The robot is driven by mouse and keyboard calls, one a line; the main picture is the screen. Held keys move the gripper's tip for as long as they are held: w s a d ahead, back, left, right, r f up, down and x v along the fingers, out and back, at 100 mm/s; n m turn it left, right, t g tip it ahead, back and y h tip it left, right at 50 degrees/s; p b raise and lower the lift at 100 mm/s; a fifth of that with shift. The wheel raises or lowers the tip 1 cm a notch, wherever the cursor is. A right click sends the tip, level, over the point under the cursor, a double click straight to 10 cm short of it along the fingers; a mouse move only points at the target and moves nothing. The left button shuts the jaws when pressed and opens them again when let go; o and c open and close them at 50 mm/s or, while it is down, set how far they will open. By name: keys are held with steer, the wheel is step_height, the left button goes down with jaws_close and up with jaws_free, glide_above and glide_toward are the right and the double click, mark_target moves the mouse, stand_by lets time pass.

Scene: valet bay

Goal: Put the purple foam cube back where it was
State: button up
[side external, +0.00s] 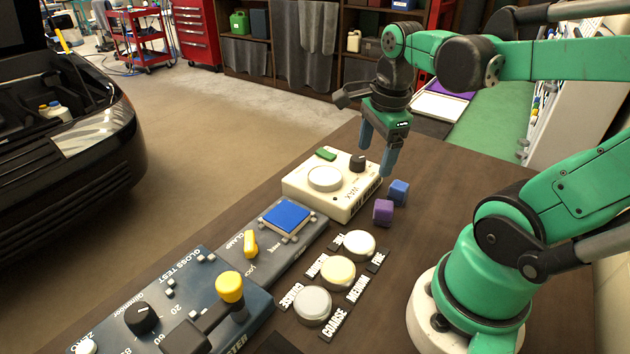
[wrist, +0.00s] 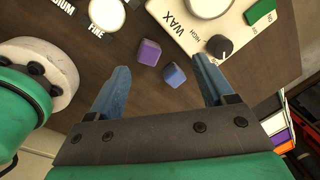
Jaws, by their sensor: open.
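The purple foam cube (side external: 383,212) sits on the dark table just off the near right edge of the white WAX box. It also shows in the wrist view (wrist: 149,52), a little beyond the space between my fingertips. A blue cube (side external: 398,193) stands close beside it, and in the wrist view it (wrist: 174,75) lies nearer to my gripper. My gripper (side external: 377,155) is open and empty, pointing down above the table near the WAX box. Both fingers (wrist: 163,75) show in the wrist view with nothing between them at their height.
The white WAX box (side external: 335,197) has a round pad and a black knob. Three round pads, the middle one cream (side external: 338,273), lie with labels nearer the camera. A grey clamp unit with a blue pad (side external: 287,217) and a gloss tester (side external: 190,285) line the left edge. Table right of the cubes is bare.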

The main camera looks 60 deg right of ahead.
steer(key=w+a+n+t, duration=0.2)
steer(key=a+n, duration=0.3)
steer(key=n, duration=0.7)
steer(key=w+a+n+t, duration=0.3)
steer(key=a+n, duration=0.2)
steer(key=n, duration=0.7)
steer(key=shift+w+a+r+n+t+y, duration=0.2)
steer(key=shift+w+r+n+t+y, duration=0.1)
steer(key=shift+t+y, duration=0.1)
